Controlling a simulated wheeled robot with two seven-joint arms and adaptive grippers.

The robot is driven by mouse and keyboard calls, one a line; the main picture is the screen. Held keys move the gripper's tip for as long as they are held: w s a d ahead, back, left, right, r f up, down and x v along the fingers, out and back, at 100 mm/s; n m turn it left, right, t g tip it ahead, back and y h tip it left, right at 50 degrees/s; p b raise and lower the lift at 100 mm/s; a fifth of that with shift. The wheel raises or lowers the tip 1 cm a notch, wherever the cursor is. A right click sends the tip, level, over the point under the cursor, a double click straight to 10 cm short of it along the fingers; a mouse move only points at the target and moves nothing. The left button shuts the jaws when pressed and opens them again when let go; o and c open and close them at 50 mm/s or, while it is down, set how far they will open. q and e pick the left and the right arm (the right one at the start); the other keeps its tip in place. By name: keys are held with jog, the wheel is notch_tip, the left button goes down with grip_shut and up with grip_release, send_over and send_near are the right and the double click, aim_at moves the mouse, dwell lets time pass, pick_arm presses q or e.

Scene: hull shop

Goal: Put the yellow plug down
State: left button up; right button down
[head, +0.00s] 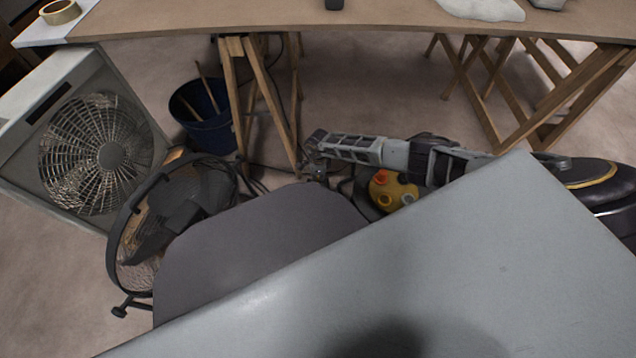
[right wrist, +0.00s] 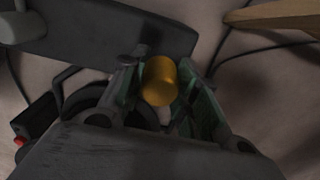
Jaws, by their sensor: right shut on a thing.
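The yellow plug (right wrist: 160,82) is a short yellow cylinder in the right wrist view. It sits between the green-padded fingers of my right gripper (right wrist: 158,92), which is shut on it. In the head view, my right arm comes in from the right, and its gripper (head: 314,164) is low over the floor near the trestle legs. I cannot make out the plug there. My left gripper is not in view.
A yellow round thing with orange and grey parts (head: 391,192) lies below my right arm. A round black fan (head: 170,215), a box fan (head: 95,150) and a dark blue bucket (head: 203,120) stand left. Trestles (head: 262,95) carry a brown tabletop (head: 390,18). Cables lie on the floor.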

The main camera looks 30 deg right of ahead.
aim_at(318, 182)
jog(key=shift+f, duration=0.15)
jog(key=shift+f+b, duration=0.65)
jog(key=shift+f, duration=0.25)
jog(key=shift+f+b, duration=0.55)
jog(key=shift+f, duration=0.3)
jog(key=shift+f, duration=0.3)
jog(key=c, duration=1.1)
grip_release()
jog(key=shift+r, duration=0.2)
